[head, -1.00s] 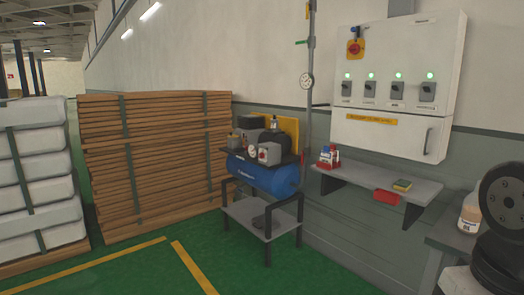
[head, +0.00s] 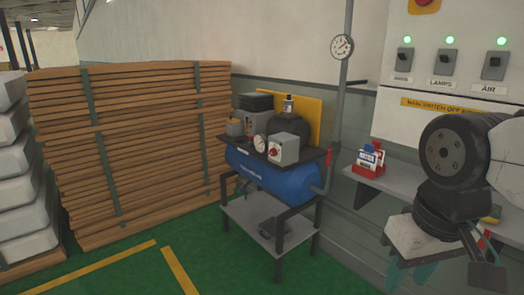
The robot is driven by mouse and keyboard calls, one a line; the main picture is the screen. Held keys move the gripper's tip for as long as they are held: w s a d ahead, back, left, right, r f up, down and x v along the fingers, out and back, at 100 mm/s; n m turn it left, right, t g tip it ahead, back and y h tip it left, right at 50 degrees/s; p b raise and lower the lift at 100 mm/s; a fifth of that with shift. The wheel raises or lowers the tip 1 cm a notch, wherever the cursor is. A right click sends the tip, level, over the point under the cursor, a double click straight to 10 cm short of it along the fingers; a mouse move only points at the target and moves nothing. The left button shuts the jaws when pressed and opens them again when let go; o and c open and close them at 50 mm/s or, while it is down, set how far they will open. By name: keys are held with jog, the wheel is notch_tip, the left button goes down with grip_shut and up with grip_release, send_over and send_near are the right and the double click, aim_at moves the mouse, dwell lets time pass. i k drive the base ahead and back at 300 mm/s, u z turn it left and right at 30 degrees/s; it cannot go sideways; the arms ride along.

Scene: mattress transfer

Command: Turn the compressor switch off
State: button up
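The blue compressor (head: 270,178) stands on a dark-framed stand in the middle of the head view. On its top plate sits a grey switch box (head: 286,149) with a red rotary knob (head: 274,153) on its front. The knob's exact setting is too small to read. A round gauge (head: 260,145) is just left of the box. My gripper (head: 412,272) is low at the right, well apart from the compressor. My dark arm joints hide part of it, and its opening is unclear.
A white wall panel has black switches under lit green lamps, including one labelled AIR (head: 492,66). A grey shelf (head: 385,187) below holds red and white containers (head: 370,160). Stacked wooden boards (head: 140,130) stand left. Green floor (head: 225,262) is clear in front of the stand.

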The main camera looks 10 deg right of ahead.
aim_at(273, 152)
jog(key=u, duration=0.35)
jog(key=i, duration=1.7)
